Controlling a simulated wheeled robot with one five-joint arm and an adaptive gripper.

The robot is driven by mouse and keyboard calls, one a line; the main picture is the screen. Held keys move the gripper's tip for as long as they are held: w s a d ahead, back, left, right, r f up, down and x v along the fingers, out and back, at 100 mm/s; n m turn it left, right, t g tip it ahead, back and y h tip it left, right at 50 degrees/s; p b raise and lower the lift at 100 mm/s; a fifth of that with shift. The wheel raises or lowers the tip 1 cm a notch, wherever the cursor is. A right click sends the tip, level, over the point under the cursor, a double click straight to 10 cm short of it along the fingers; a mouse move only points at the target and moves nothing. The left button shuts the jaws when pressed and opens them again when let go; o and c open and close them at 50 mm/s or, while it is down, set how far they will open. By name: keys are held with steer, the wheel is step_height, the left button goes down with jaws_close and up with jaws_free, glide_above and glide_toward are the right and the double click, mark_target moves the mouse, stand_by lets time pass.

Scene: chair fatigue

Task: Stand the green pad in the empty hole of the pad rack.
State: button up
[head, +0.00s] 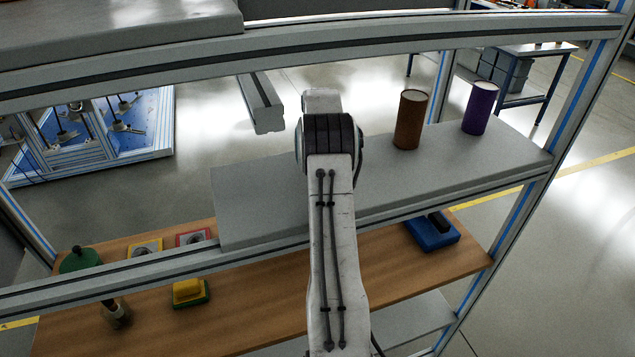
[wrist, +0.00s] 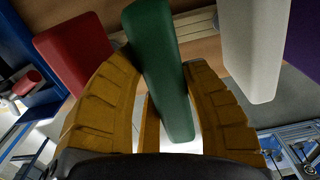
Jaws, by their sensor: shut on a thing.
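In the wrist view my gripper (wrist: 163,72) has its two yellow fingers shut on the green pad (wrist: 155,28). The green pad is a flat, rounded slab that runs down between the fingers. A red pad (wrist: 75,52) is to the left of the fingers. A white pad (wrist: 254,48) is to the right, with a gap between it and the green pad. Part of a purple surface (wrist: 304,42) shows at the right edge. I cannot make out the pad rack or its empty hole clearly. In the head view my arm hides the gripper and the pad.
A brown cylinder (head: 410,120) and a purple cylinder (head: 479,108) stand on the grey shelf (head: 260,195). The wooden shelf (head: 250,310) below bears a green object (head: 80,260), a yellow block (head: 187,291) and a blue object (head: 432,235). A metal frame beam (head: 420,33) crosses above.

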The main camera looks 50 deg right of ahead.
steer(key=shift+f+b, duration=0.95)
steer(key=shift+f, duration=0.65)
steer(key=o, duration=1.2)
steer(key=shift+s+a+f, duration=0.1)
steer(key=shift+o, duration=0.2)
